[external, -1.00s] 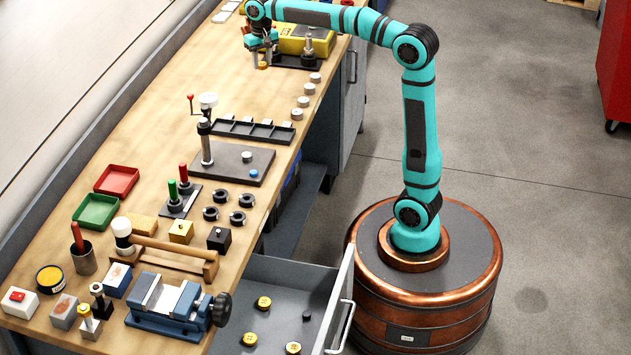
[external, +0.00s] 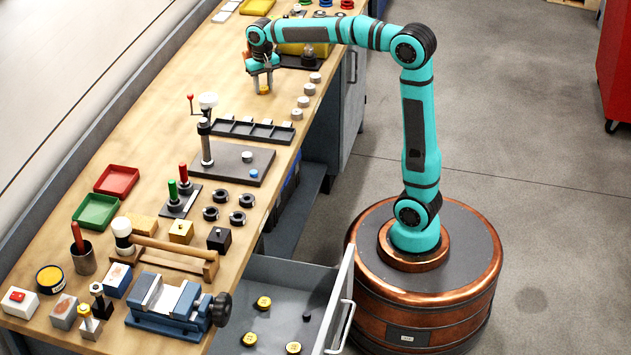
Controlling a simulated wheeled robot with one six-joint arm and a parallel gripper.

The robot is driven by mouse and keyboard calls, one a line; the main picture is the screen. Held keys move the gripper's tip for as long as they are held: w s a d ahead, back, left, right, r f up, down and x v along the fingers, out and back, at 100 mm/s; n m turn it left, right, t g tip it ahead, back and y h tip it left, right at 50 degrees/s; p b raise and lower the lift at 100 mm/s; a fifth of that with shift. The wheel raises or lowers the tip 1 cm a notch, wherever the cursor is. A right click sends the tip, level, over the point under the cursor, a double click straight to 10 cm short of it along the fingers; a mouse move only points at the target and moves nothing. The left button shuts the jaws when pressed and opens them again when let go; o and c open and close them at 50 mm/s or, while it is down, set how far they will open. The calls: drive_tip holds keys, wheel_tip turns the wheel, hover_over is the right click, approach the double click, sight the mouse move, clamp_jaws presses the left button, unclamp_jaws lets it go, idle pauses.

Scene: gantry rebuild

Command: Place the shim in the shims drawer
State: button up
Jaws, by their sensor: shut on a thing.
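My gripper (external: 263,84) is at the far end of the bench, pointing down and shut on a small yellow piece, the shim (external: 264,91). The shim is mostly hidden between the fingers; I cannot tell whether it touches the bench top. An open grey drawer (external: 285,272) sticks out from the near end of the bench. Inside it lie several yellow round pieces (external: 264,303) and a small dark one (external: 307,317). No drawer label is readable.
Several pale discs (external: 309,89) line the bench edge right of my gripper. A black divided tray (external: 252,131) and a press stand (external: 207,130) lie between gripper and drawer. A blue vise (external: 178,307) and wooden rack (external: 175,258) stand beside the drawer.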

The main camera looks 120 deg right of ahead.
sight(263, 88)
drive_tip(key=shift+f, duration=0.1)
drive_tip(key=o, duration=1)
drive_tip(key=shift+o, duration=0.2)
wheel_tip(263, 88, up, 12)
